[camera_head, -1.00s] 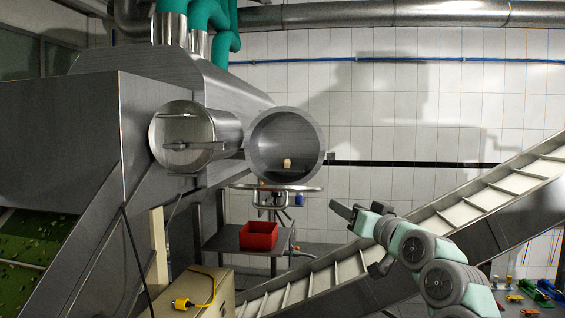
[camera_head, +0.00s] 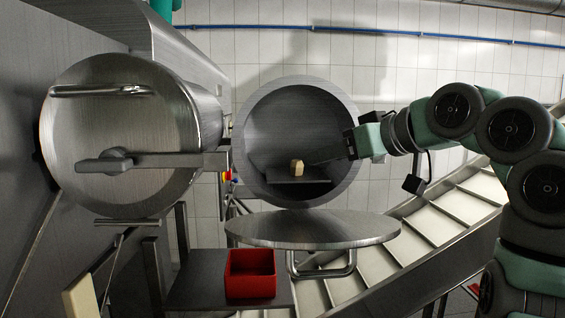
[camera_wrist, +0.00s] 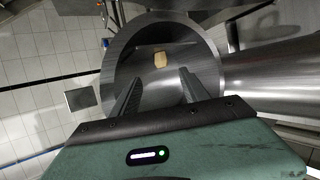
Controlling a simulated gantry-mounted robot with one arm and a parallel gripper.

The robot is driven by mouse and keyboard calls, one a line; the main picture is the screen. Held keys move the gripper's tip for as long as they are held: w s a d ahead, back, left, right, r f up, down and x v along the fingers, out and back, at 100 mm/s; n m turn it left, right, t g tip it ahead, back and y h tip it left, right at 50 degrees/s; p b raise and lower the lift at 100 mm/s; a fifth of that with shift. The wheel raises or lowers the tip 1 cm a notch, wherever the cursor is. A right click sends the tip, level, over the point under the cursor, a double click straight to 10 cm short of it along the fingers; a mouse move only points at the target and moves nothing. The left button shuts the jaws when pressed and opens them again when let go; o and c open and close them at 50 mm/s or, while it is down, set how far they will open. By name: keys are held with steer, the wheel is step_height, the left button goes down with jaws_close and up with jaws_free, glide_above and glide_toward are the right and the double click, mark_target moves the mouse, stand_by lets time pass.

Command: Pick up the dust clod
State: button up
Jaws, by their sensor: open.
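The dust clod (camera_head: 297,165) is a small tan lump on a dark flat shelf (camera_head: 298,181) inside the round metal chamber (camera_head: 257,180). In the wrist view the clod (camera_wrist: 160,60) lies ahead of my fingertips, near the middle between them. My gripper (camera_head: 318,159) comes in from the right at the chamber mouth. In the wrist view my gripper (camera_wrist: 161,71) is open, with nothing between its two fingers. The fingers look apart from the clod; the exact gap is hard to tell.
A round metal plate (camera_head: 313,230) sits below the mouth. A red bin (camera_head: 250,285) stands on a dark table (camera_head: 195,280) lower down. A sloped conveyor (camera_head: 440,225) runs behind my arm.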

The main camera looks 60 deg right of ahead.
mark_target(301, 165)
steer(key=p+x, duration=0.1)
steer(key=x, duration=0.2)
steer(key=shift+w+d+f, duration=0.1)
steer(key=shift+w+f, duration=0.1)
steer(key=shift+w, duration=0.1)
steer(key=p+x, duration=0.3)
steer(key=x, duration=0.2)
steer(key=shift+w+f, duration=0.1)
steer(key=shift+f, duration=0.1)
steer(key=shift+c, duration=0.5)
jaws_close()
